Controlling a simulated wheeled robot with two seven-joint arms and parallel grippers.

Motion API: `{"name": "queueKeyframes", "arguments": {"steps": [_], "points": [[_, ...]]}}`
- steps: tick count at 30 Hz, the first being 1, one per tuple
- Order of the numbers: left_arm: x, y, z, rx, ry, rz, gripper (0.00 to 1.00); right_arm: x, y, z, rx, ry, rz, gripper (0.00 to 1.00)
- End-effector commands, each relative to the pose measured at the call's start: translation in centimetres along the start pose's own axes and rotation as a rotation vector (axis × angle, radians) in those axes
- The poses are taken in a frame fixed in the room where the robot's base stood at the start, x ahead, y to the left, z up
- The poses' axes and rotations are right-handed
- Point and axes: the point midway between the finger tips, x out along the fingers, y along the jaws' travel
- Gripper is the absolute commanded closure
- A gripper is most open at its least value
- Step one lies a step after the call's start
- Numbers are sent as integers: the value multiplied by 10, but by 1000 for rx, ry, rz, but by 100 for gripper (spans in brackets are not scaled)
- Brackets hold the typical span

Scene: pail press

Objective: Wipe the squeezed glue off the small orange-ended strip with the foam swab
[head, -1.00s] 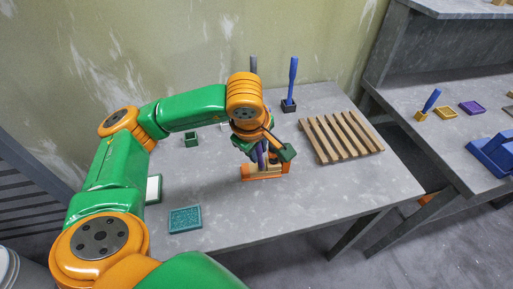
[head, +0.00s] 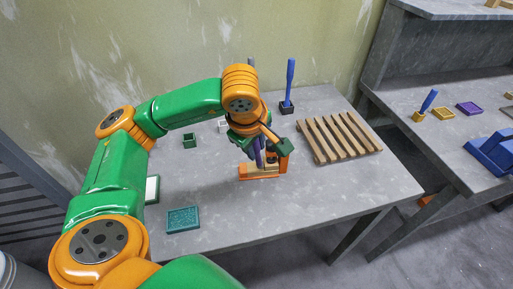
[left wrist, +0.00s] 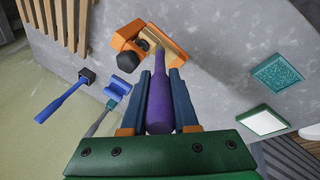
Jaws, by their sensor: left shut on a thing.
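My left gripper (head: 260,158) is low over the middle of the grey table. In the left wrist view its two blue fingers are shut on a purple-handled tool (left wrist: 160,100), which I take for the foam swab. The purple handle also shows between the fingers in the head view. The tool's far end reaches a pale wooden strip with orange parts (left wrist: 165,40); I cannot tell whether they touch. This wooden piece sits under the gripper in the head view (head: 262,170). Any glue is too small to make out. My right gripper is not in view.
A blue-handled tool (head: 290,75) stands in a black holder behind. A slatted wooden rack (head: 338,137) lies right. The table's front right is clear.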

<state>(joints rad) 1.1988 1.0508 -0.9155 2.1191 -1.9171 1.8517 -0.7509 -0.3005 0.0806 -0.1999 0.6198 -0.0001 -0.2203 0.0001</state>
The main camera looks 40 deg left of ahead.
Motion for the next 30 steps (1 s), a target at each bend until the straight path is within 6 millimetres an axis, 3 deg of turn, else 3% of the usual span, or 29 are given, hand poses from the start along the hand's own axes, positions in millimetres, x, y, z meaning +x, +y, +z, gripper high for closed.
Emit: {"name": "queueKeyframes", "arguments": {"steps": [21, 30], "points": [[-65, 17, -16, -4, 2, -1, 100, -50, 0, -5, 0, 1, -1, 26], [-71, 18, -18, -4, 2, -1, 100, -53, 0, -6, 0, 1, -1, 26]]}}
